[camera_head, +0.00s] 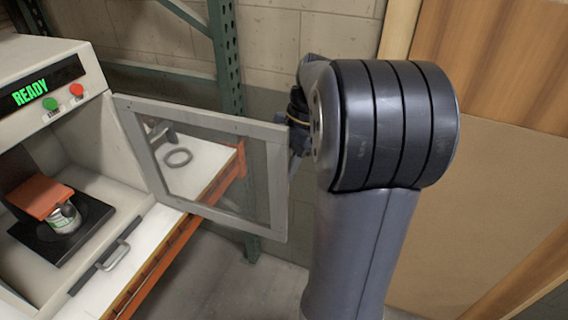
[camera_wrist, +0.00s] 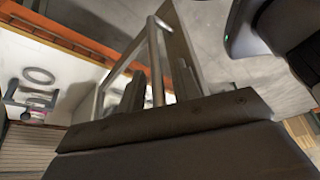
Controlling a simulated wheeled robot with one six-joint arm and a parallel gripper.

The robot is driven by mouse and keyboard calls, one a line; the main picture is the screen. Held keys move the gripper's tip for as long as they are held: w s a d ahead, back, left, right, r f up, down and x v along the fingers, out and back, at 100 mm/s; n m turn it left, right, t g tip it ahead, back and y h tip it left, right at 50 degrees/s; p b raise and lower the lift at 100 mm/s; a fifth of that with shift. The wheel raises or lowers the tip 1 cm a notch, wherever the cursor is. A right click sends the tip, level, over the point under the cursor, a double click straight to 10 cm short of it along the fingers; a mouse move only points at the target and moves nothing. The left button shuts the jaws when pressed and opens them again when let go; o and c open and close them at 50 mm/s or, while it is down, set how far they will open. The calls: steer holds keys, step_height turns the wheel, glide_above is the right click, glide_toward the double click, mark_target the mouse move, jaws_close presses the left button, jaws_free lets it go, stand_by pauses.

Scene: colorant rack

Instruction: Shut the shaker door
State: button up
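The shaker (camera_head: 70,140) stands at the left in the head view, its display reading READY. Its door (camera_head: 205,124), a grey frame with a clear pane, stands open, swung out to the right. My gripper (camera_head: 297,135) is at the door's free right edge, partly hidden by the arm. In the wrist view the fingers of my gripper (camera_wrist: 160,92) are apart, with a grey bar of the door (camera_wrist: 155,62) between them. Gaps show beside the bar, so the fingers do not look closed on it.
Inside the shaker a can (camera_head: 64,219) sits under an orange clamp (camera_head: 40,197) on a black plate. A white shelf with an orange beam (camera_head: 160,262) runs below the door. A green rack post (camera_head: 226,60) and a block wall stand behind. Grey floor is clear below the door.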

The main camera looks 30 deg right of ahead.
steer(key=shift+c, duration=0.4)
jaws_close()
